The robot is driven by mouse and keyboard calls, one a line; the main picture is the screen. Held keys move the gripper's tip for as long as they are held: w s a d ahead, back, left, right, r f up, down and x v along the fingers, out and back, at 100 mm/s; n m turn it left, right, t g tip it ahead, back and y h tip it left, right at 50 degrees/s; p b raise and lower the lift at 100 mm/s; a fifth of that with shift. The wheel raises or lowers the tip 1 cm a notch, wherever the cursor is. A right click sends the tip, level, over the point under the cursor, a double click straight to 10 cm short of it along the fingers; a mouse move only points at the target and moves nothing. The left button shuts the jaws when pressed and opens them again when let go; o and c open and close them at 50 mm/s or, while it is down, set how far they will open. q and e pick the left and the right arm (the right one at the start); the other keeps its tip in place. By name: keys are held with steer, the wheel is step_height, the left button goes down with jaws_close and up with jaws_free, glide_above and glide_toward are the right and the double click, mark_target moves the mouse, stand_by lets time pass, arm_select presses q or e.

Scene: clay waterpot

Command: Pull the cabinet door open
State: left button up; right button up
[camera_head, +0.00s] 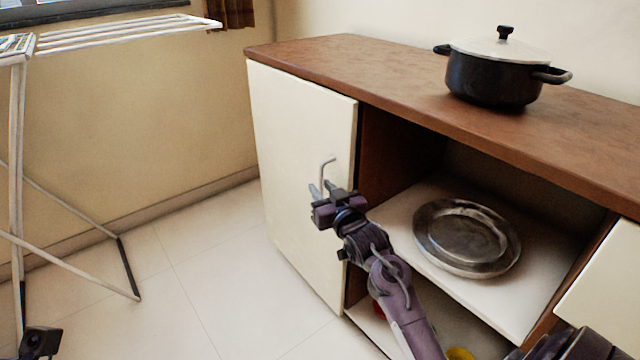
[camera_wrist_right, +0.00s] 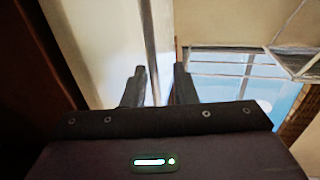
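The cream cabinet door (camera_head: 290,140) is at the left of the cabinet, lying along its front, upright and looking closed. Its thin metal bar handle (camera_head: 323,168) is near the door's right side. My right gripper (camera_head: 322,190) is at the handle's lower part with its fingers apart. In the right wrist view, the handle bar (camera_wrist_right: 150,45) runs between the two fingertips (camera_wrist_right: 158,84), with a gap visible on the right finger's side. The lower handle end is hidden by the gripper. A dark end part of my left arm (camera_head: 40,342) shows at the lower left; its fingers are not clear.
A black pot with a pale lid (camera_head: 495,75) stands on the brown countertop (camera_head: 390,75). A metal plate (camera_head: 466,238) lies on the open shelf right of the door. A white drying rack (camera_head: 18,150) stands at the left. The tiled floor (camera_head: 210,270) before the door is clear.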

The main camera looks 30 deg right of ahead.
steer(key=s+p, duration=0.3)
steer(key=s, duration=0.3)
steer(key=shift+s+a, duration=0.4)
stand_by(0.3)
steer(key=shift+p, duration=0.55)
